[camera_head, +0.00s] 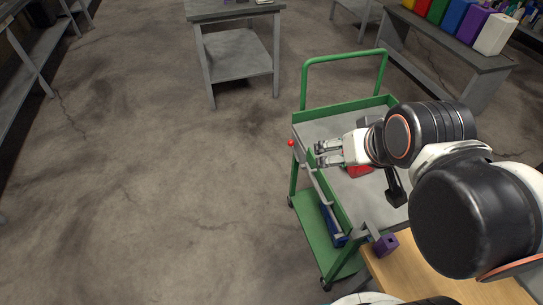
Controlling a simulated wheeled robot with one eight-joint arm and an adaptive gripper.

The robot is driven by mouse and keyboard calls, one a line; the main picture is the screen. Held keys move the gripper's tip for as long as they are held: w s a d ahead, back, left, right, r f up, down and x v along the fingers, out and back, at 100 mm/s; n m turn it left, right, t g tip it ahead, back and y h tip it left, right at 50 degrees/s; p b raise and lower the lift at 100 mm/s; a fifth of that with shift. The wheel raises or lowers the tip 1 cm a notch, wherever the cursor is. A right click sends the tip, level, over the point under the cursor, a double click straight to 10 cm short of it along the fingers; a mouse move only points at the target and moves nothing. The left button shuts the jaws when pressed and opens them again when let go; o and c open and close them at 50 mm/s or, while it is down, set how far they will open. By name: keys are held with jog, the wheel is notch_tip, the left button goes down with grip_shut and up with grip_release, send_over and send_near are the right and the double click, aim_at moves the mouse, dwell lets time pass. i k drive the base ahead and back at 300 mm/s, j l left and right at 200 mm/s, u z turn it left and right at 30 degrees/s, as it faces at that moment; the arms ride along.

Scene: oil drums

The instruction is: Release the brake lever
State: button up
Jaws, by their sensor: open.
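A grey lever (316,187) with a red ball knob (291,143) runs along the left side of a green cart (341,208). The knob is at the far left corner, near the cart's rim. My gripper (317,154) is open, with its fingers pointing left over the grey cart top. The fingertips are just right of the knob and appear apart from it; their height relative to the lever is hard to tell. My arm covers the right part of the cart.
A red item (359,171) and a black item (395,189) lie on the cart top. A purple block (386,246) is by the wooden surface (408,275) in front. A grey table (237,52) stands behind. The floor on the left is clear.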

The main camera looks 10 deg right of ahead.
aim_at(291, 144)
jog(key=j+z, duration=0.15)
jog(key=z, duration=0.2)
jog(key=j+z, duration=0.15)
jog(key=z, duration=0.2)
jog(key=k+j+z, duration=0.15)
jog(key=j, duration=0.3)
jog(key=j+z, duration=0.15)
jog(key=j, duration=0.3)
jog(key=k+j+z, duration=0.15)
jog(key=j, duration=0.25)
jog(key=k+j+z, duration=0.15)
jog(key=j, duration=0.3)
jog(key=k+j+z, duration=0.1)
jog(key=j, duration=0.25)
jog(key=k+j, duration=0.2)
jog(key=j, duration=0.15)
jog(key=k+j, duration=0.15)
jog(key=j, duration=0.15)
jog(key=k+j, duration=0.2)
jog(key=j, duration=0.15)
